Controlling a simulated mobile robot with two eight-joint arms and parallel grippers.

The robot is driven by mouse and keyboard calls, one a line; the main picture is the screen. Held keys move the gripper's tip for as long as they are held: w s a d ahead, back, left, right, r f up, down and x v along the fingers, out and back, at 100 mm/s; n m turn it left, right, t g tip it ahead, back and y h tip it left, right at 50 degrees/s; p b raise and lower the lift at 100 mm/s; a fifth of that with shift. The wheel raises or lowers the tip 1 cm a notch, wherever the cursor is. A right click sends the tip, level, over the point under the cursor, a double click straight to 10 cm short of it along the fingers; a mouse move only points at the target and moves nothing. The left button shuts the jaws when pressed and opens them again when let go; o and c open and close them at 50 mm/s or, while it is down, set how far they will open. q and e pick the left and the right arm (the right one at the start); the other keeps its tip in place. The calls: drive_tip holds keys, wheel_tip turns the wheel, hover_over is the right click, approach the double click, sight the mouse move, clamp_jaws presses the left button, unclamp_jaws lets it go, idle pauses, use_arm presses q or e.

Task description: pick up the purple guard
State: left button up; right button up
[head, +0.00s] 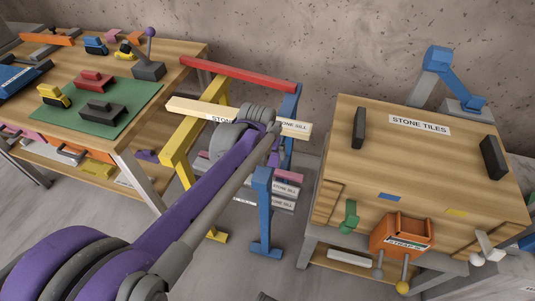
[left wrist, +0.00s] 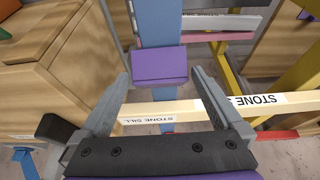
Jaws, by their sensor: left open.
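A purple block (left wrist: 160,66), which looks like the guard, shows in the left wrist view against a blue post (left wrist: 160,22). It lies beyond and between the fingertips of my left gripper (left wrist: 163,80), which is open with nothing between its fingers. I cannot tell whether the block touches the post. In the head view my purple left arm reaches to the trestles, and its wrist hides the area there. I cannot make out the block there. Another small purple piece (head: 147,156) shows at the left workbench's right end. My right gripper is not in view.
A cream stone sill (left wrist: 185,109) crosses just below the block in the left wrist view. It rests across the yellow (head: 180,165) and blue (head: 263,210) trestles, near a red bar (head: 238,74). Workbenches stand left (head: 180,60) and right (head: 430,160).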

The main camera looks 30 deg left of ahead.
use_arm(q)
drive_tip(key=shift+x, duration=1.05)
drive_tip(key=shift+c, duration=0.2)
drive_tip(key=c, duration=1)
drive_tip(key=shift+r, duration=0.15)
